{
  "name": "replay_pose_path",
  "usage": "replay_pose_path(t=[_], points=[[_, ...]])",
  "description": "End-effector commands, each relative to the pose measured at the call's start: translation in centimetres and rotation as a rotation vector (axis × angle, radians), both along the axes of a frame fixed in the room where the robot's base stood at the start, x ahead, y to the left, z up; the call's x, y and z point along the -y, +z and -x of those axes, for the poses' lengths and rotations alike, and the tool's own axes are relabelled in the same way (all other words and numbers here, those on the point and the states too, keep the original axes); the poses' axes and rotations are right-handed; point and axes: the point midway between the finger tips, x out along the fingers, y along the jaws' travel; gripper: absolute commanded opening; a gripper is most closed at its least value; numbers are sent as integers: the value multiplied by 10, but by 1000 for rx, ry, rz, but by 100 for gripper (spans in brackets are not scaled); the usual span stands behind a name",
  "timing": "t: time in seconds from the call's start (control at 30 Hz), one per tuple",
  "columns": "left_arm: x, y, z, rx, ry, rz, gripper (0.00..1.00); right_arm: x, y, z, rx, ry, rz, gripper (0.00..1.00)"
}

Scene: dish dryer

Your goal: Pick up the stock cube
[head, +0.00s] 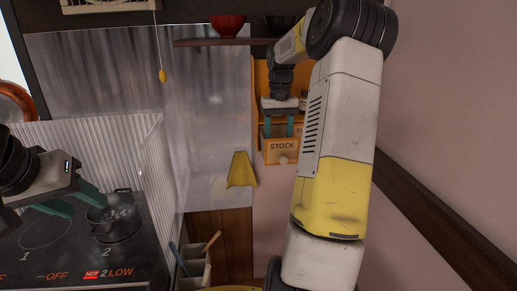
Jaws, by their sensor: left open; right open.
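An orange box marked STOCK (282,149) hangs or stands against the wall below the shelf, right of centre. I cannot make out a separate stock cube; the inside of the box is hidden from this view. My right gripper (278,132) points down at the top of the box, its teal fingers apart, one on each side. Whether the fingers touch anything is too small to tell. My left gripper (72,203) is open at the left, above the hob and beside the pot, with nothing seen between its fingers.
A dark pot (113,218) stands on the black hob (60,250). A red bowl (228,26) sits on the shelf (215,42) above. A yellow cloth-like item (241,170) hangs left of the box. A utensil holder (192,268) stands below. My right arm hides much of the right side.

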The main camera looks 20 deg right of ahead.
Motion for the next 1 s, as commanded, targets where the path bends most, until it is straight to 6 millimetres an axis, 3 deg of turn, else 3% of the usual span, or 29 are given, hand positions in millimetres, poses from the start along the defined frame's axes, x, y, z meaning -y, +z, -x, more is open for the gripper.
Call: replay_pose_path(t=[0.2,0.53,0.8,1.0], points=[[0,0,0,0,0,0,46,0,-35,1,-3,0,-2,53],[0,0,0,0,0,0,46,0,-42,0,0,0,0,53],[0,0,0,0,0,0,46,0,-42,0,0,0,0,3],[0,0,0,0,0,0,46,0,-42,0,0,0,0,3]])
